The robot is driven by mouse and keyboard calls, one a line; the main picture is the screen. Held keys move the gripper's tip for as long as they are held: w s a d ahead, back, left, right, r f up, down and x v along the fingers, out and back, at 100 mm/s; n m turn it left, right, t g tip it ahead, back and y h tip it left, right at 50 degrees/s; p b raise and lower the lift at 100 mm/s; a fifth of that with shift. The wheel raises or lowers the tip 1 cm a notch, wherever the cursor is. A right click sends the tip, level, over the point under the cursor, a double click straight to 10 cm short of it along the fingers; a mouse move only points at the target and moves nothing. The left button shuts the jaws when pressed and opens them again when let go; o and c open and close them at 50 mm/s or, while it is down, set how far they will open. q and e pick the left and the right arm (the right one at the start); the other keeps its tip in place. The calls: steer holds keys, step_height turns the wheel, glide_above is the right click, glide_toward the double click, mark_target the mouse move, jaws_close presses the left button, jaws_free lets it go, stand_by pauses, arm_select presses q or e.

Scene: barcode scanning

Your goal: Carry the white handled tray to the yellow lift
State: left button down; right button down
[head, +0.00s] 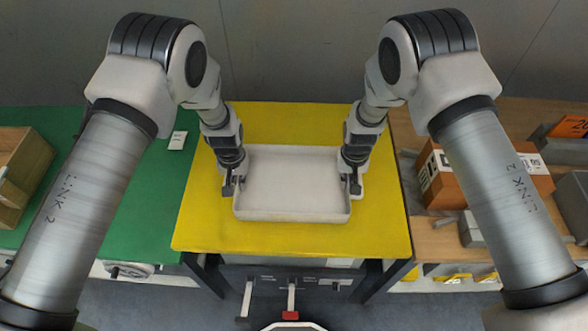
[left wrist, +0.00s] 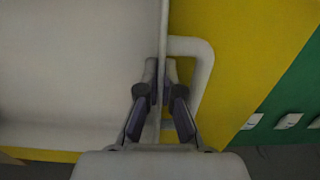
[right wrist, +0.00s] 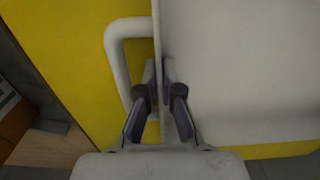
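The white handled tray (head: 295,188) is over the yellow lift top (head: 220,235), level and empty; I cannot tell whether it touches the surface. My left gripper (head: 228,187) is at the tray's left side. In the left wrist view its fingers (left wrist: 161,78) are closed on the thin side wall, next to the white handle (left wrist: 203,62). My right gripper (head: 355,184) is at the tray's right side. In the right wrist view its fingers (right wrist: 158,78) are closed on the opposite wall, next to the other handle (right wrist: 116,58). The fingertips' contact is partly hidden.
A green table (head: 105,135) with a cardboard box (head: 22,170) and a small white card (head: 177,140) is on the left. A wooden table (head: 435,240) with brown boxes (head: 440,185) and grey items is on the right. Yellow surface is bare around the tray.

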arm_select(q)
steer(key=c, duration=1.3)
jaws_free()
steer(key=shift+f+p, duration=0.1)
steer(key=shift+p, duration=0.25)
arm_select(e)
steer(key=c, duration=1.3)
jaws_free()
steer(key=shift+w, duration=0.1)
arm_select(q)
steer(key=shift+w, duration=0.15)
arm_select(e)
steer(key=shift+f, duration=0.1)
arm_select(q)
steer(key=o, duration=0.6)
steer(key=shift+a, duration=0.1)
arm_select(e)
steer(key=shift+d, duration=0.1)
